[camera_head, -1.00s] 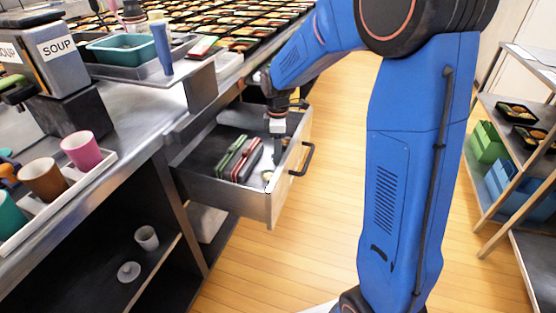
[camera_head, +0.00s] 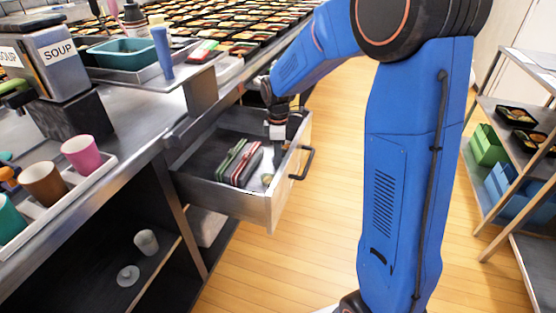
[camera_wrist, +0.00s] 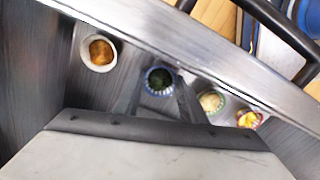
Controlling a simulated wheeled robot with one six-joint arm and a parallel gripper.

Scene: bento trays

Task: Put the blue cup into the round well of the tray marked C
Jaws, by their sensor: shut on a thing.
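The blue cup (camera_wrist: 158,80) is small, with a ribbed blue rim and dark green filling. It stands upright in the open drawer in the wrist view. My gripper (camera_wrist: 160,92) reaches down into the drawer and is shut on the blue cup, with a dark finger along its right side. In the head view my gripper (camera_head: 277,146) is inside the drawer, near its handle end; the blue cup cannot be made out there. Many filled bento trays (camera_head: 205,27) cover the far counter, but I cannot read which one is marked C.
The drawer (camera_head: 232,203) is pulled out, with a black handle (camera_head: 308,163). It also holds a white cup with orange-brown filling (camera_wrist: 100,52), a pale-filled cup (camera_wrist: 211,101), a yellow-and-pink-filled cup (camera_wrist: 248,119) and cases (camera_head: 238,162). The floor (camera_head: 325,235) right of it is clear.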

